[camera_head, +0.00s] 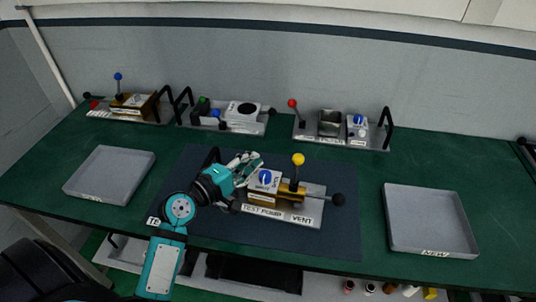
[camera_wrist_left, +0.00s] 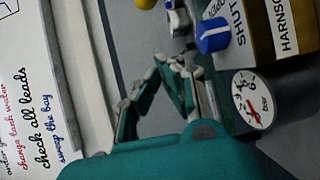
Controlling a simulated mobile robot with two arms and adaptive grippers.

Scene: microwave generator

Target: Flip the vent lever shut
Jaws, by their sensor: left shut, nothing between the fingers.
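The test pump unit (camera_head: 285,208) lies on a dark mat, with labels reading TEST PUMP and VENT. A lever with a yellow ball (camera_head: 298,160) stands up from its brass body. A black ball (camera_head: 338,199) sticks out at its right end, by the VENT label. I cannot tell which of these is the vent lever. A blue knob (camera_head: 265,177) sits on its left block; the left wrist view shows it (camera_wrist_left: 213,36) near the word SHUT. My left gripper (camera_head: 250,163) is shut and empty, just left of the block. My right gripper is not in view.
A grey tray (camera_head: 110,174) stands at the left and another (camera_head: 430,222) at the right. Several other units with levers and handles line the back, one with a red ball (camera_head: 292,103). In the left wrist view, a round gauge (camera_wrist_left: 252,100) sits near the fingers.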

